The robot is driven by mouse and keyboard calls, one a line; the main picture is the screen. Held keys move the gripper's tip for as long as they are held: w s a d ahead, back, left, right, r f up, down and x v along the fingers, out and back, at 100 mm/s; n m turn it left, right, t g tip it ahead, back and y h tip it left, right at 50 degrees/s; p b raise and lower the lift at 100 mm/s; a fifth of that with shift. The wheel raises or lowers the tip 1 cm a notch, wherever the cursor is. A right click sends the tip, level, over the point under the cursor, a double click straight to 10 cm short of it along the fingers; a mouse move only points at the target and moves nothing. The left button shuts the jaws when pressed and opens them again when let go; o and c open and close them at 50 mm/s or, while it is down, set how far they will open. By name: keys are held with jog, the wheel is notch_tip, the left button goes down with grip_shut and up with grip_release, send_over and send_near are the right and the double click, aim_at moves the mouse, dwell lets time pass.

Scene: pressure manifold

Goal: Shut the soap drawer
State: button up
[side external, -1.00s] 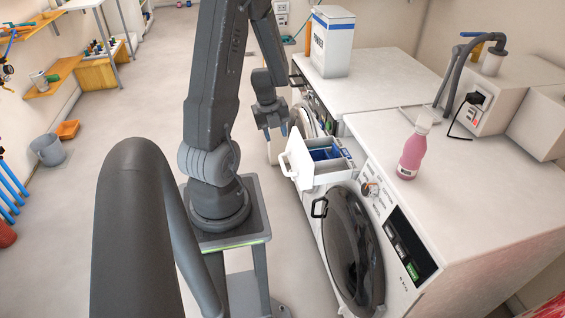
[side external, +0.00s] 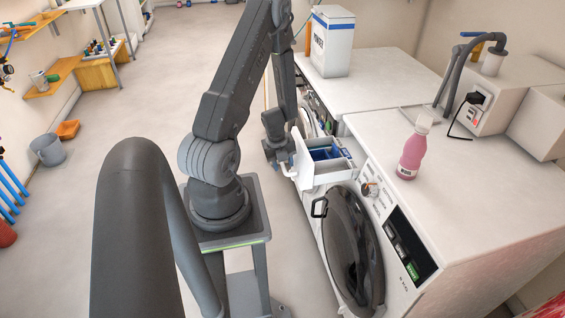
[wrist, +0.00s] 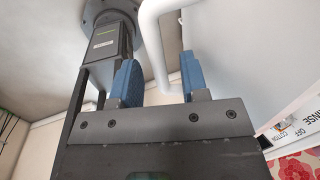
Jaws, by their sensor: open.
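The white soap drawer (side external: 304,166) stands pulled out from the front of the near washing machine (side external: 345,190). Its blue inner compartment (side external: 322,154) shows from above. My gripper (side external: 284,163) is at the drawer's front, by its white handle. In the wrist view, my gripper (wrist: 159,76) is open with two blue fingers apart. The white handle (wrist: 156,50) appears between them, with the drawer's white front (wrist: 235,45) to the right. Whether a finger touches the handle I cannot tell.
A pink bottle (side external: 411,150) stands on the near machine's top. A white box (side external: 331,42) stands on the far machine. The floor at left is mostly clear.

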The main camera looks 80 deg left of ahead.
jog(key=shift+c, duration=0.4)
grip_shut()
